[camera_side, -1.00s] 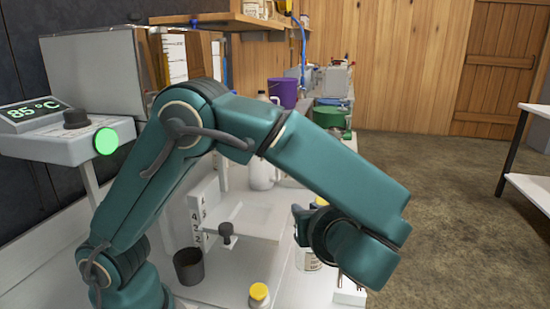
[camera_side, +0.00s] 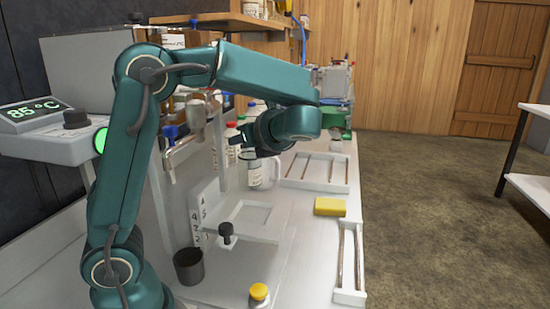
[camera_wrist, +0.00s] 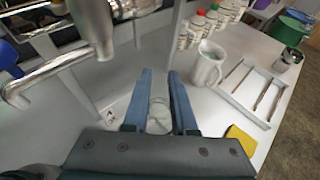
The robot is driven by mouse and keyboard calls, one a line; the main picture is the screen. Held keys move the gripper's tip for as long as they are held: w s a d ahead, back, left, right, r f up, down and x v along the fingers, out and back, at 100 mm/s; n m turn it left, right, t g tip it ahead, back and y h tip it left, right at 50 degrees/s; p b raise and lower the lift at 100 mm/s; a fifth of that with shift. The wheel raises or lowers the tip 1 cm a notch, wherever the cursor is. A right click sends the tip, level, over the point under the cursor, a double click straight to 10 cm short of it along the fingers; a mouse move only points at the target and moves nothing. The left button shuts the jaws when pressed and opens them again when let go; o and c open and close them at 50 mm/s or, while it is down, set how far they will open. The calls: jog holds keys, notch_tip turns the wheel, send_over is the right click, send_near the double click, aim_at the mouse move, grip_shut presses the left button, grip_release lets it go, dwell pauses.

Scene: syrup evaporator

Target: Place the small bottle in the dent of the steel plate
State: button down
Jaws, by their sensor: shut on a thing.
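My gripper (camera_side: 240,143) is raised over the back of the bench in the side view, its fingers pointing left. In the wrist view, my gripper (camera_wrist: 160,95) has its two blue fingers shut on a clear, round glass piece (camera_wrist: 159,117), which looks like the small bottle. The bottle cannot be made out clearly in the side view. A pale plate (camera_side: 243,231) with a square recess, which looks like the steel plate, is below and nearer the camera, beside a number scale. The recess looks empty.
A metal tap (camera_side: 180,150) stands close left of my gripper, also large in the wrist view (camera_wrist: 95,25). A white jug (camera_side: 262,172), yellow sponge (camera_side: 330,206), dark cup (camera_side: 188,266) and yellow-capped bottle (camera_side: 259,296) stand around. A rack (camera_side: 316,171) lies behind.

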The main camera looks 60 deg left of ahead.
jog(key=shift+f, duration=3.45)
jog(key=shift+f, duration=0.15)
jog(key=c, duration=0.7)
grip_release()
